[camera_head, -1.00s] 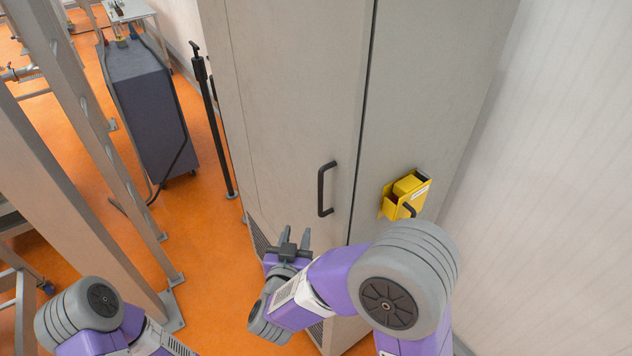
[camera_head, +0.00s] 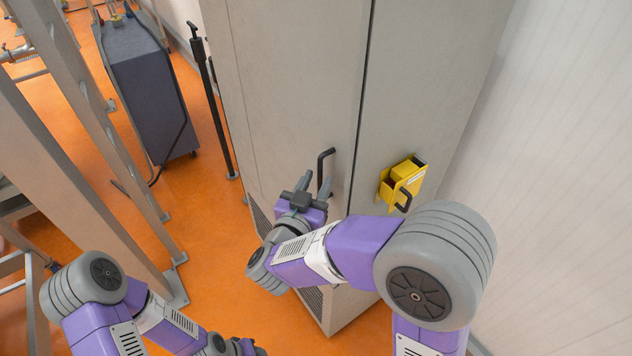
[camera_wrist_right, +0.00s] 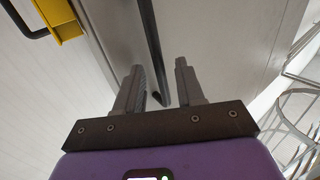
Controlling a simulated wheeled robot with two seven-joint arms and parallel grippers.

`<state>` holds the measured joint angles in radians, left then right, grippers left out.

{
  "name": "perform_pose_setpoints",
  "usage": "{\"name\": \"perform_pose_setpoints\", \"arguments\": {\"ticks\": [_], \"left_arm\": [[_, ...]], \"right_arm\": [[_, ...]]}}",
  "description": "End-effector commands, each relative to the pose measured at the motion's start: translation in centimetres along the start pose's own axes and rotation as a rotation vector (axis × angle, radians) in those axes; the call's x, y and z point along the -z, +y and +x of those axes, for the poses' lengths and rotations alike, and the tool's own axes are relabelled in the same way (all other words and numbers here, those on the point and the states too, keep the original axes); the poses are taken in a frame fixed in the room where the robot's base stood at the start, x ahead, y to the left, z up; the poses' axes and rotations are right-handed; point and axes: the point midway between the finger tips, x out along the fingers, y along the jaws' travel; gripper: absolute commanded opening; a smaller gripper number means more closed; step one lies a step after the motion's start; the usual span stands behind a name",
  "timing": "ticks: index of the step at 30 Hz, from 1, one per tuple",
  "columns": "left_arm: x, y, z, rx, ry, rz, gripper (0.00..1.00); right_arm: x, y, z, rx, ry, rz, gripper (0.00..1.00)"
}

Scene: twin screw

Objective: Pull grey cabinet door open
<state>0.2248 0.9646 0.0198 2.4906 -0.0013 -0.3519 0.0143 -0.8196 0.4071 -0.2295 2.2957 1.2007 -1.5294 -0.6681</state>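My right gripper (camera_head: 317,183) is open at the handle. In the right wrist view the handle (camera_wrist_right: 152,55) shows as a dark bar running down between the two spread fingers (camera_wrist_right: 160,85), and neither finger is clearly closed on it. My left arm (camera_head: 95,290) is at the lower left; its gripper fingers are not visible.
A pale wall (camera_head: 560,150) stands at the right. A dark wheeled unit (camera_head: 150,90), a black post (camera_head: 212,100) and metal frame beams are at the left. Orange floor (camera_head: 215,240) lies between.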

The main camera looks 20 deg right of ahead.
Motion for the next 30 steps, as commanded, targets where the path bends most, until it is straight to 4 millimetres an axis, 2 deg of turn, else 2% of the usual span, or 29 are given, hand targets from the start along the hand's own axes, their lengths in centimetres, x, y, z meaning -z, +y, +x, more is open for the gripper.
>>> {"name": "perform_pose_setpoints", "arguments": {"ticks": [6,14,26,30], "left_arm": [[0.00,0.00,0.00,0.000,0.000,0.000,0.43],[0.01,0.00,-0.01,0.000,0.000,0.000,0.43],[0.01,0.02,-0.05,0.000,0.000,0.000,0.43],[0.00,0.10,-0.27,0.000,0.000,0.000,0.43]], "right_arm": [[-0.02,0.00,0.07,0.000,0.000,0.000,0.38],[-0.01,0.00,0.04,0.000,0.000,0.000,0.00],[0.00,-0.08,0.00,-0.002,0.000,0.000,0.00],[0.05,-0.68,-0.19,-0.014,0.001,0.000,0.00]]}}
